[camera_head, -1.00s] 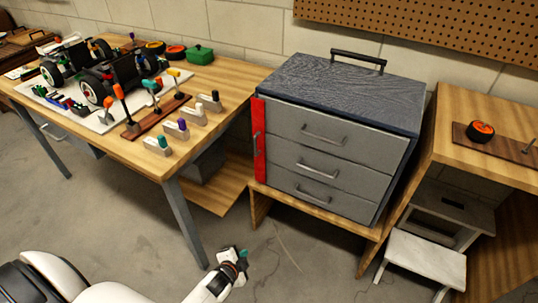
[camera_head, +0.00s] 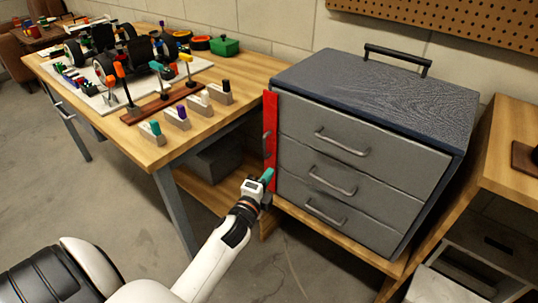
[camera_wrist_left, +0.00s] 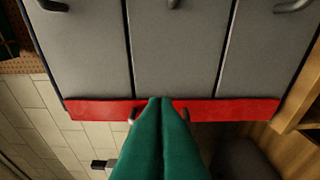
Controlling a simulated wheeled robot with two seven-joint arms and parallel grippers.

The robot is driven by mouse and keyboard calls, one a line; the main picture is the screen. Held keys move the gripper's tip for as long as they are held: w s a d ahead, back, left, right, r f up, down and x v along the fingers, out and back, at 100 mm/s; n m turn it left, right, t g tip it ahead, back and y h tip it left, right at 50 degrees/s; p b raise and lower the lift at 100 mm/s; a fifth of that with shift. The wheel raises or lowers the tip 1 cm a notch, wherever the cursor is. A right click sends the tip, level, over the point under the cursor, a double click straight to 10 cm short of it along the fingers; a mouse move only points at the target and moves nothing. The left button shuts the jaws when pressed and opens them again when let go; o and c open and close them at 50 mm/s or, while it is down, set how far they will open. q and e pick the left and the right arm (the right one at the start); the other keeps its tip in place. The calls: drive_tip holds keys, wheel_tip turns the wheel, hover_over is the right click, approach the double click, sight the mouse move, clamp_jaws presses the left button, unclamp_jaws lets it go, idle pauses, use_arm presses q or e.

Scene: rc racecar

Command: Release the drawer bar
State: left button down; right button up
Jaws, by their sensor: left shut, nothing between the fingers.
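The red drawer bar (camera_head: 271,112) stands upright along the left front edge of the grey drawer cabinet (camera_head: 372,155), with a small grey handle (camera_head: 266,146) on it. In the left wrist view the red bar (camera_wrist_left: 230,110) runs across the drawer ends. My left gripper (camera_head: 267,177) is shut and empty, its teal fingers close to the bar's lower part. In the wrist view the closed fingers (camera_wrist_left: 160,102) cover the middle of the handle, whose ends show on both sides. I cannot tell whether they touch. The three drawers look shut. My right gripper is not in view.
A wooden workbench (camera_head: 262,72) with model cars, tools and blocks stands left of the cabinet. A wooden stand (camera_head: 514,150) is at the right. Concrete floor (camera_head: 120,200) is open in front of the bench.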

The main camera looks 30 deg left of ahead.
sight(285, 148)
use_arm(q)
drive_tip(key=shift+w, duration=0.1)
drive_tip(key=w, duration=0.3)
drive_tip(key=w+a+b, duration=0.1)
drive_tip(key=w, duration=0.2)
drive_tip(key=w+b, duration=0.1)
drive_tip(key=w, duration=0.3)
drive_tip(key=shift+w+a+f, duration=0.1)
drive_tip(key=shift+a, duration=0.3)
drive_tip(key=shift+s+a, duration=0.95)
drive_tip(key=shift+a, duration=0.2)
drive_tip(key=shift+s+a, duration=0.3)
drive_tip(key=shift+a, duration=0.2)
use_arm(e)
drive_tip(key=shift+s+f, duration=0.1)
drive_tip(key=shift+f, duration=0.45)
use_arm(q)
drive_tip(key=shift+a, duration=0.1)
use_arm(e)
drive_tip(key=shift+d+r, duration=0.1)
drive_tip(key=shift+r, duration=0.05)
use_arm(q)
drive_tip(key=shift+s+p, duration=0.15)
drive_tip(key=shift+p, duration=0.15)
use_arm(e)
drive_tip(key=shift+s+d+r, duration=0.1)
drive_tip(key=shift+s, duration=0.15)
